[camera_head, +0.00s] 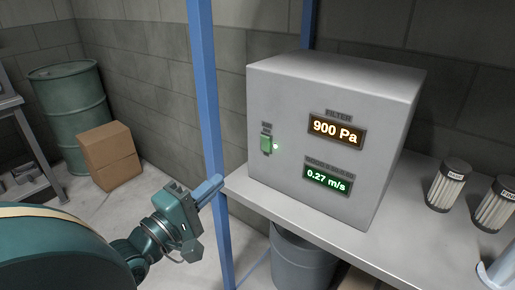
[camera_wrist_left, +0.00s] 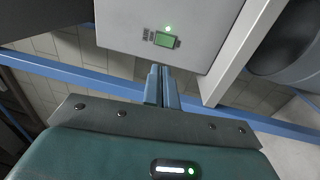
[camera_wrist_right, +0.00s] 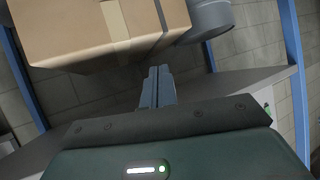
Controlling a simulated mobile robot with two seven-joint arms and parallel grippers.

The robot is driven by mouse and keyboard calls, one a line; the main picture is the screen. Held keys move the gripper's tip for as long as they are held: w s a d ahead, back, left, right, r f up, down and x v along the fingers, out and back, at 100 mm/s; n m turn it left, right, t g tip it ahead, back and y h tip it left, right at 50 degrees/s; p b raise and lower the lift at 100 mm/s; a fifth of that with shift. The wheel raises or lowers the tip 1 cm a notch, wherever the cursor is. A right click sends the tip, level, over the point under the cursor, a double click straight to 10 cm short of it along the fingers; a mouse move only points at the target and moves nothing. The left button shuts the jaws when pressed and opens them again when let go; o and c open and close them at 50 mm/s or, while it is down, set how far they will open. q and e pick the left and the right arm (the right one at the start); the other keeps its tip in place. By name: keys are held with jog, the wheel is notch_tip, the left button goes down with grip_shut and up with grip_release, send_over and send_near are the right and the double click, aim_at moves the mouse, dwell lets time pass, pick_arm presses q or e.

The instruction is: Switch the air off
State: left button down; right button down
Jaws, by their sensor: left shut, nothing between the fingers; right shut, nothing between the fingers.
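A grey control box (camera_head: 290,175) stands on the shelf in the head view. On its front left is a green switch (camera_head: 266,144) with a lit green lamp beside it. Displays read "900 Pa" (camera_head: 336,130) in orange and "0.27 m/s" (camera_head: 328,178) in green. The switch also shows in the left wrist view (camera_wrist_left: 166,40), ahead of the fingertips. My left gripper (camera_head: 212,187) is shut and empty, below and left of the switch, apart from it. My right gripper (camera_wrist_right: 158,82) is shut and empty, seen only in its own wrist view, near a cardboard box.
A blue post (camera_head: 207,100) rises just left of the control box. Filter cartridges (camera_head: 448,185) stand on the shelf (camera_head: 400,225) at right. A grey bin (camera_head: 300,262) is below. A green drum (camera_head: 72,110) and a carton (camera_head: 110,156) stand at back left. A cardboard box (camera_wrist_right: 85,30) fills the right wrist view's top.

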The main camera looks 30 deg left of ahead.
aim_at(265, 140)
pick_arm(q)
jog(key=shift+w, duration=0.15)
pick_arm(e)
jog(key=shift+f, duration=0.15)
